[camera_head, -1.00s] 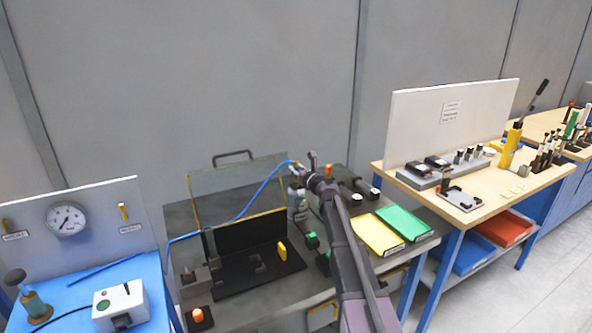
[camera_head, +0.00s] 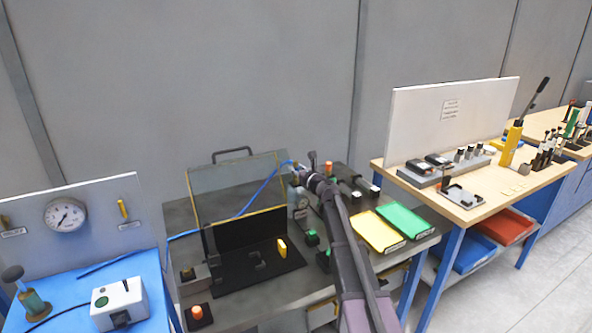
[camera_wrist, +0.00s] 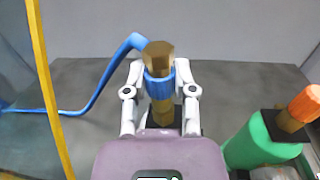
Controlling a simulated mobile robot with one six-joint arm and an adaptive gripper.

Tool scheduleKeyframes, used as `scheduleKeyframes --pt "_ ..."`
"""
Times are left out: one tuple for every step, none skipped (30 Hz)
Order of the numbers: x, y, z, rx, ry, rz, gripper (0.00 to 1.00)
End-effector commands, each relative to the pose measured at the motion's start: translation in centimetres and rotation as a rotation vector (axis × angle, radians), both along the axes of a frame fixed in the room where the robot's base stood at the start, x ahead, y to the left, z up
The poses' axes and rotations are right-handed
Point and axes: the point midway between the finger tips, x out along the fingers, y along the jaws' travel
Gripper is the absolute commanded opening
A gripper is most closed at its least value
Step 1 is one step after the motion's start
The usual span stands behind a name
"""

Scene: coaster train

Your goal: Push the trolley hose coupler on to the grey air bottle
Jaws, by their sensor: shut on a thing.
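The trolley hose coupler (camera_wrist: 159,88), brass with a blue collar, is upright between the fingers of my gripper (camera_wrist: 160,92) in the wrist view. My gripper is shut on it. The blue hose (camera_wrist: 112,70) runs from the coupler's top down to the left. Brass also shows below the collar; I cannot tell if it belongs to the coupler or to a bottle valve. In the head view my gripper (camera_head: 298,177) is above a small grey bottle shape (camera_head: 300,207), probably the grey air bottle, partly hidden. In the wrist view my gripper body hides what is below.
A green bottle (camera_wrist: 262,142) with an orange cap (camera_wrist: 306,102) stands close on the right in the wrist view. A clear guard with a yellow edge (camera_wrist: 46,80) is on the left. Yellow (camera_head: 377,231) and green (camera_head: 404,221) trays lie right of my arm.

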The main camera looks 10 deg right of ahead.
Motion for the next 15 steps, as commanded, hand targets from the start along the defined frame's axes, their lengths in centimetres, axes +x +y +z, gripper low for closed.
scheduleKeyframes --pt "0.0 0.01 -0.16 -0.001 0.0 0.0 0.0" --pt "0.0 0.01 -0.2 -0.001 0.0 0.0 0.0" --pt "0.0 0.01 -0.14 -0.001 0.001 0.0 0.0" --pt "0.0 0.01 -0.12 -0.001 0.001 0.0 0.0" --pt "0.0 0.01 -0.12 -0.001 0.001 0.0 0.0" --pt "0.0 0.01 -0.12 -0.001 0.001 0.0 0.0" --pt "0.0 0.01 -0.13 -0.001 0.001 0.0 0.38" --pt "0.0 0.01 -0.13 -0.001 0.001 0.0 0.47" --pt "-0.01 0.01 -0.13 -0.001 0.001 0.0 0.59" --pt "-0.01 0.01 -0.13 -0.001 0.001 0.0 0.68" --pt "-0.01 0.01 -0.12 -0.001 0.001 0.0 0.75" --pt "0.0 0.0 -0.12 -0.001 0.001 0.0 0.75" --pt "0.0 0.0 -0.12 -0.001 0.001 0.0 0.75" --pt "0.0 0.0 -0.12 -0.001 0.001 0.0 0.75" --pt "0.0 0.0 -0.12 -0.001 0.001 0.0 0.75"
